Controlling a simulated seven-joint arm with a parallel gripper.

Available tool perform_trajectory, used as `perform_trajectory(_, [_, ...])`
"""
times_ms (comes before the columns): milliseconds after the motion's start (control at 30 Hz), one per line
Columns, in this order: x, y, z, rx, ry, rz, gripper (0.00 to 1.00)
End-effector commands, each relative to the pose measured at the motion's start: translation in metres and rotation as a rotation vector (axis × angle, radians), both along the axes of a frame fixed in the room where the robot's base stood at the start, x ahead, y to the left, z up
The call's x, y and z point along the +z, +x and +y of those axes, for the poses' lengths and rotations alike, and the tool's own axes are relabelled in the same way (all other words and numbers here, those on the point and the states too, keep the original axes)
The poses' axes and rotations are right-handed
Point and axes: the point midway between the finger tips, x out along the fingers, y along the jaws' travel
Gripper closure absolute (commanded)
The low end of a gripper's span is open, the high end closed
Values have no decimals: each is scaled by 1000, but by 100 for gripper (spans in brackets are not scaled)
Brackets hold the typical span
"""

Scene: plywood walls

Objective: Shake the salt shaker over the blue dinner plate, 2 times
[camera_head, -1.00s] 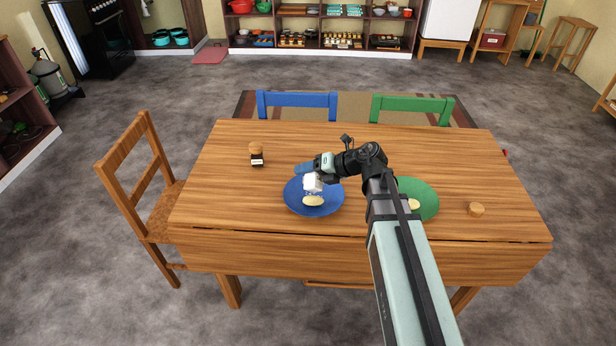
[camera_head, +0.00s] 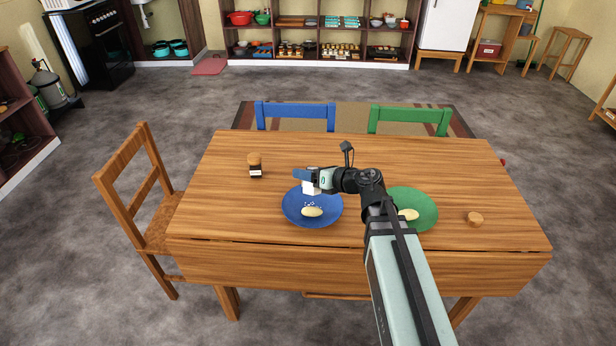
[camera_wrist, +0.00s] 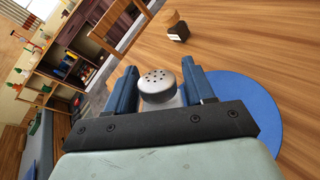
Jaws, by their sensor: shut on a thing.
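The salt shaker (camera_head: 311,189) is a small white body in the head view, held over the back part of the blue dinner plate (camera_head: 290,210). In the wrist view its grey, perforated cap (camera_wrist: 157,80) shows between my two blue fingers. My gripper (camera_head: 305,175) is shut on the shaker, with the fingers on either side of it. Several white specks and a pale yellow oval piece of food (camera_head: 312,212) lie on the blue plate. The plate also shows at the right of the wrist view (camera_wrist: 258,100). The shaker's lower body is hidden in the wrist view.
A dark-labelled jar with a brown lid (camera_head: 255,166) stands left of the blue plate. A green plate (camera_head: 425,209) with a pale piece of food lies to the right, partly behind my arm. A small round wooden piece (camera_head: 475,218) lies farther right. The table's left side is mostly clear.

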Motion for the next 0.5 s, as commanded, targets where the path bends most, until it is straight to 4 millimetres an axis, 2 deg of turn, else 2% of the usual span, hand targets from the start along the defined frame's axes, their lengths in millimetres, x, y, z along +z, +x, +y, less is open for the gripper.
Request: perform_trajectory(500, [19, 8, 0, 0, 2, -355, 83])
